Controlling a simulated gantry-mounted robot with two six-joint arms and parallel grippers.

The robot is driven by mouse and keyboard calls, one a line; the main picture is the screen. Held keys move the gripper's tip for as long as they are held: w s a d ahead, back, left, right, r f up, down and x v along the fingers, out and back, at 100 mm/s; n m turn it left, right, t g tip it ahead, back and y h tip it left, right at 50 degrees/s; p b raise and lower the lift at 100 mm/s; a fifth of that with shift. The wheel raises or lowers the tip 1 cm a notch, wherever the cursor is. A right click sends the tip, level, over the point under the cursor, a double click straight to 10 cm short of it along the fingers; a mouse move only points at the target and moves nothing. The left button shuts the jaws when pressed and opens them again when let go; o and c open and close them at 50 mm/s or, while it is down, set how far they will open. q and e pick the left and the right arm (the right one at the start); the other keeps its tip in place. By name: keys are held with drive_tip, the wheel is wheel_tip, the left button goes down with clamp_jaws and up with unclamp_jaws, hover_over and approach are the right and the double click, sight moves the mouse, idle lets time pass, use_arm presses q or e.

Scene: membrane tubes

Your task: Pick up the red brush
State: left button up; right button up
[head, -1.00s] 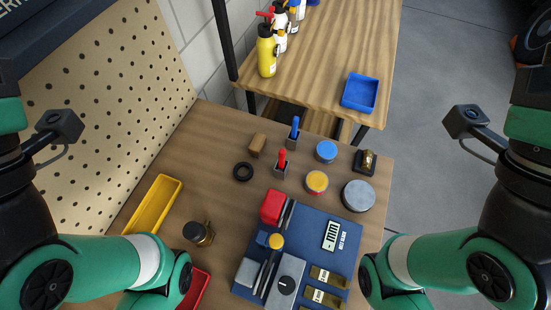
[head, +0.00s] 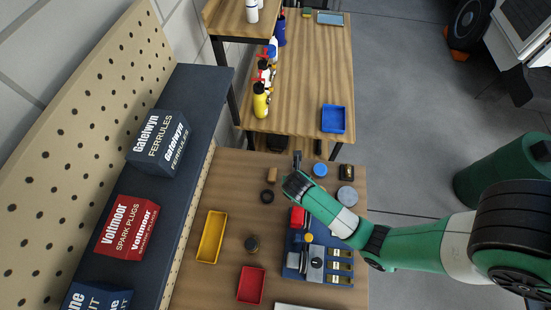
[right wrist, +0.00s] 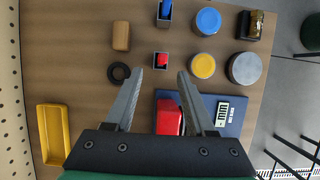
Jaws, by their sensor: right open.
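The red brush (right wrist: 162,60) stands upright in a small grey holder, seen from above in the right wrist view. In the head view my right arm reaches over that spot and hides the brush. My right gripper (right wrist: 158,78) is open and empty. Its two fingers point toward the brush, one on each side of its line, with the brush showing just beyond the fingertips. The height gap between them cannot be told. My left gripper is in neither current view.
A blue brush (right wrist: 165,9) stands in a holder beyond the red one. A wooden block (right wrist: 121,36) and black ring (right wrist: 118,72) lie left. Blue-lidded (right wrist: 208,21) and yellow-topped (right wrist: 203,65) round containers stand right. A red block (right wrist: 168,118) is below, between the fingers.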

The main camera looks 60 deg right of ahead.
drive_tip(key=s+b+x, duration=0.1)
drive_tip(key=x, duration=0.5)
drive_tip(key=shift+w+f+b, duration=0.4)
drive_tip(key=shift+w+f, duration=0.05)
drive_tip(key=b+x, duration=0.1)
drive_tip(key=x, duration=0.4)
drive_tip(key=shift+s+d, duration=0.1)
drive_tip(key=shift+d, duration=0.05)
drive_tip(key=shift+c, duration=0.2)
drive_tip(key=shift+r, duration=0.1)
clamp_jaws()
